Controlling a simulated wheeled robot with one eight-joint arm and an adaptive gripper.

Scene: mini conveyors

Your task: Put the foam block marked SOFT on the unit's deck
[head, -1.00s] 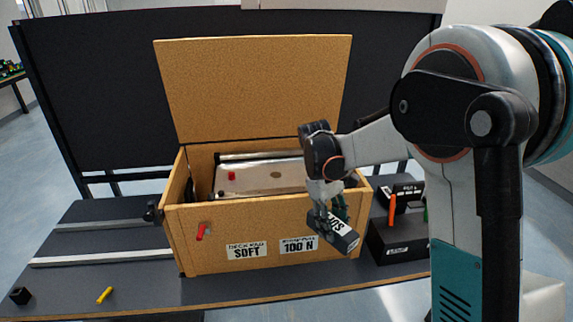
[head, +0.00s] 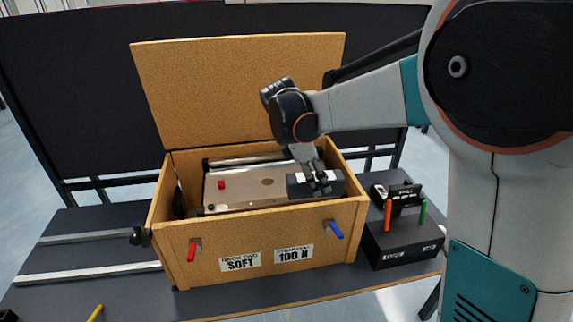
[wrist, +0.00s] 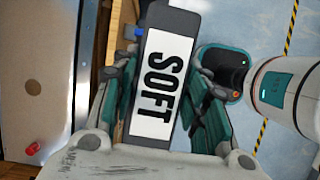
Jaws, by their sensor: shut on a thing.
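The foam block (head: 298,187) is dark grey with a white label. Its SOFT marking reads clearly in the wrist view (wrist: 160,85). My gripper (head: 318,182) is shut on the block, with a finger on each side of it in the wrist view (wrist: 162,100). The unit's deck (head: 240,190) is a pale metal plate inside an open wooden box (head: 200,245). It carries a small red knob (head: 221,184). In the head view the block overlaps the deck's right end, inside the box outline. I cannot tell whether it touches the deck. The deck's right end is partly hidden.
The box lid (head: 240,90) stands open behind. Red (head: 192,251) and blue (head: 333,229) handles stick out of the box front. A rail (head: 95,272) lies left. The deck's left and middle are mostly clear.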

